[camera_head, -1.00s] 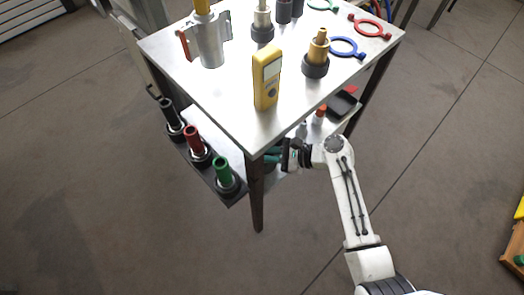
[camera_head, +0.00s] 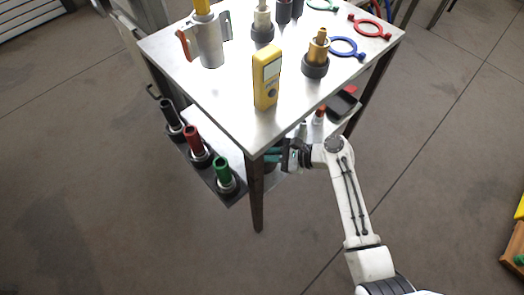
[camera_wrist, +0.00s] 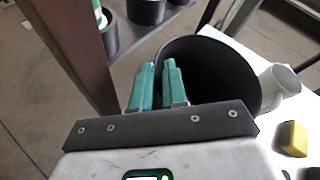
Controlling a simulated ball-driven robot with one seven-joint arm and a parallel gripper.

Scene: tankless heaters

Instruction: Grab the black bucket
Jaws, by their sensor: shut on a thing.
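The black bucket (camera_wrist: 225,75) is in the wrist view, round and open-topped, with its dark inside facing the camera. My gripper (camera_wrist: 158,76) has two green fingers close together at the bucket's near left rim, and they are shut on its wall. In the head view my gripper (camera_head: 272,155) reaches in under the table top from the right. The bucket is mostly hidden there by the table top and my gripper.
The metal table (camera_head: 215,100) has a dark front leg (camera_head: 257,195) close to my gripper; this leg also shows in the wrist view (camera_wrist: 75,45). A white cylindrical part (camera_wrist: 280,82) stands right beside the bucket. A yellow block (camera_wrist: 293,138) lies at lower right. Floor in front is clear.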

